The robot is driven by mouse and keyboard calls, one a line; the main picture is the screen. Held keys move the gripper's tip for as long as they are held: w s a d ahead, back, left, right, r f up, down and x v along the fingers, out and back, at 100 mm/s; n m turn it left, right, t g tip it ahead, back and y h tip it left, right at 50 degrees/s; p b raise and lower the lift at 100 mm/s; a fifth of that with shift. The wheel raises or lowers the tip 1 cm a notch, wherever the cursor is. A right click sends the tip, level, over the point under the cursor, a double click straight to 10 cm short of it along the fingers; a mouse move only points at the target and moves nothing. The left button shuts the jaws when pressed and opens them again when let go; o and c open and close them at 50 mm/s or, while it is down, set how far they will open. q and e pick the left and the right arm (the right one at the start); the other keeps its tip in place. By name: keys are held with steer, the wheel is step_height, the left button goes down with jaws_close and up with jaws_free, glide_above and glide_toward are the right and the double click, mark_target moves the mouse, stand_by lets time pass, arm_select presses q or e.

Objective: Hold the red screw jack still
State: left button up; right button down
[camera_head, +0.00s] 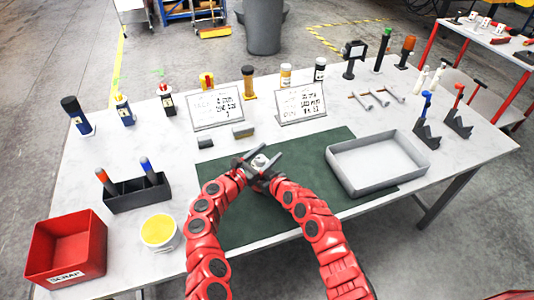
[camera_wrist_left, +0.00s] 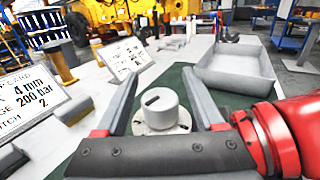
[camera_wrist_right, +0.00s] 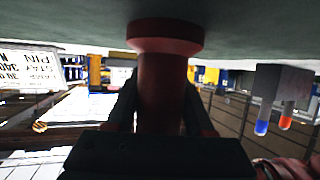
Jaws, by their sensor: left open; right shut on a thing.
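The red screw jack (camera_wrist_right: 165,38) stands on the green mat (camera_head: 235,228). The right wrist view appears upside down and shows its red flange and body. My right gripper (camera_wrist_right: 160,100) is shut on the body. A pale grey round cap with a dark slot (camera_wrist_left: 161,108) sits on top, above a light flange; it also shows in the head view (camera_head: 260,160). My left gripper (camera_wrist_left: 163,88) is open, with one finger on each side of the cap. I cannot tell whether either finger touches it. Both grippers overlap closely in the head view.
A grey tray (camera_head: 376,184) lies right of the jack. At left are a black holder (camera_head: 137,206), a yellow-filled tub (camera_head: 158,245) and a red scrap bin (camera_head: 35,247). The mat's front is partly covered by my arms.

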arm_select(q)
jaws_close()
stand_by(0.4)
steer(key=shift+w+r+m+g+h, duration=0.1)
steer(key=shift+m+g+h, duration=0.2)
steer(key=shift+h, duration=0.1)
steer(key=m+g+h, duration=0.1)
steer(key=g, duration=0.1)
steer(key=s+d+m+g+h, duration=0.1)
steer(key=m+g, duration=0.1)
steer(key=g, duration=0.1)
steer(key=s+f+m+g+h, duration=0.1)
steer(key=m+g, duration=0.1)
steer(key=shift+s+d+h, duration=0.1)
steer(key=shift+d+h, duration=0.15)
steer(key=shift+h, duration=0.15)
steer(key=shift+r+m+g, duration=0.3)
steer(key=shift+r, duration=0.05)
